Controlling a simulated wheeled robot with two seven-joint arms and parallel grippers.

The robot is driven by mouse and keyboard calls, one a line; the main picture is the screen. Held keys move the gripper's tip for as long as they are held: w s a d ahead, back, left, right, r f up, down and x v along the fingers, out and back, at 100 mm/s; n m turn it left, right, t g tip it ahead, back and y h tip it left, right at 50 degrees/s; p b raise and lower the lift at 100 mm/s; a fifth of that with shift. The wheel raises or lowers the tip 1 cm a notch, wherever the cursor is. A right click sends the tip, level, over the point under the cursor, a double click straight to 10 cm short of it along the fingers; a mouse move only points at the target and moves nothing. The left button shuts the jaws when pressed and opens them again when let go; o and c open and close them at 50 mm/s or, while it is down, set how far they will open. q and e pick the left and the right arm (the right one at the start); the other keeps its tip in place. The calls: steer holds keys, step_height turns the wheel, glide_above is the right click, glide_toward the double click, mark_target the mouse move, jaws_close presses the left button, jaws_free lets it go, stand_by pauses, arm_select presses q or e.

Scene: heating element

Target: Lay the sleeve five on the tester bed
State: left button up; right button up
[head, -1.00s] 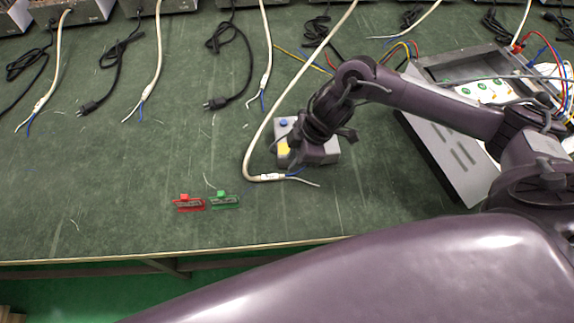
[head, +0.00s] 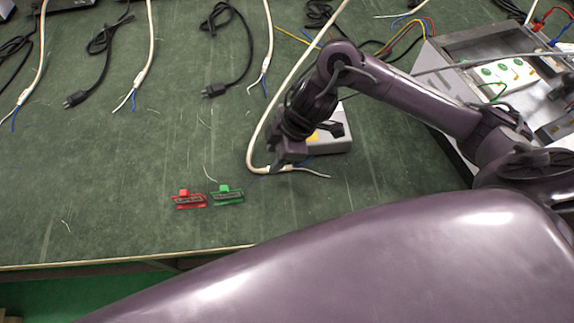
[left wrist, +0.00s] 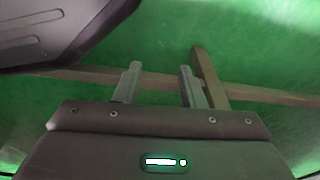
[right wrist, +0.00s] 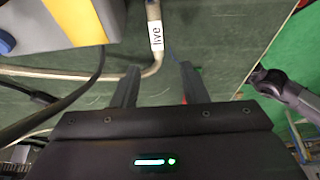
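A white sleeved cable (head: 262,125) runs down the bench and bends near its end, where bare leads stick out to the right. My right gripper (head: 285,158) is right at this bend, beside the grey box (head: 338,138) with a yellow patch, which could be the tester and is partly hidden by my arm. In the right wrist view its fingers (right wrist: 157,80) are apart, with the cable's bend between or just beyond their tips. My left gripper (left wrist: 158,80) is open and empty over the green floor.
A red clip (head: 188,200) and a green clip (head: 227,195) lie near the bench's front edge. Several other cables lie at the back. An open metal case (head: 490,50) with sockets stands at the right. The bench's left front is clear.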

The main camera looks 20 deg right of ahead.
mark_target(267, 169)
steer(key=b+x, duration=0.1)
steer(key=x, duration=0.4)
steer(key=shift+w+d+f, duration=0.15)
steer(key=shift+d, duration=0.05)
arm_select(q)
steer(key=shift+w+d+r, duration=0.25)
steer(key=shift+w+r, duration=0.4)
steer(key=shift+w+d+r, duration=0.25)
steer(key=shift+w+r, duration=0.35)
steer(key=shift+r, duration=0.05)
arm_select(e)
steer(key=shift+a+f, duration=0.15)
steer(key=shift+f, duration=0.1)
arm_select(q)
steer(key=shift+r, duration=0.1)
arm_select(e)
steer(key=shift+f, duration=0.1)
jaws_close()
